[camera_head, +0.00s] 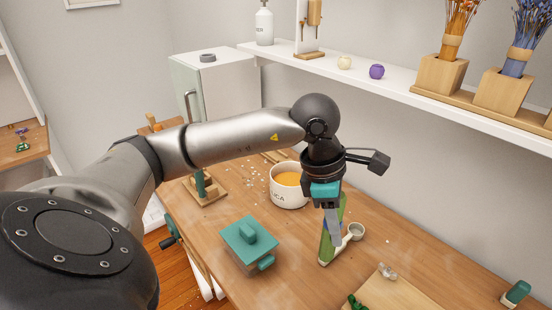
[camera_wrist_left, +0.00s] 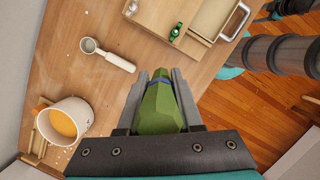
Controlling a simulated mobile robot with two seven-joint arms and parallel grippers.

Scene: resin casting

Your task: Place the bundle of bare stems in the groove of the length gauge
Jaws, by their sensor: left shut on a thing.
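My left gripper (camera_head: 332,225) is shut on a green faceted bundle with a blue band, which I take for the bundle of bare stems (camera_head: 326,248). The bundle stands roughly upright in the head view, its lower end close to the wooden table; I cannot tell if it touches. In the left wrist view the bundle (camera_wrist_left: 158,110) lies between the two grey fingers (camera_wrist_left: 158,100). A wooden board (camera_head: 395,293) lies at the bottom right; it also shows in the left wrist view (camera_wrist_left: 157,14). I cannot make out for sure which piece is the length gauge or its groove. My right gripper is out of view.
A scoop (camera_head: 356,232) lies just right of the bundle. A white pot (camera_head: 287,196) of orange stuff stands behind, and a teal-lidded box (camera_head: 248,243) at left. A small green item (camera_wrist_left: 178,31) sits on the board.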

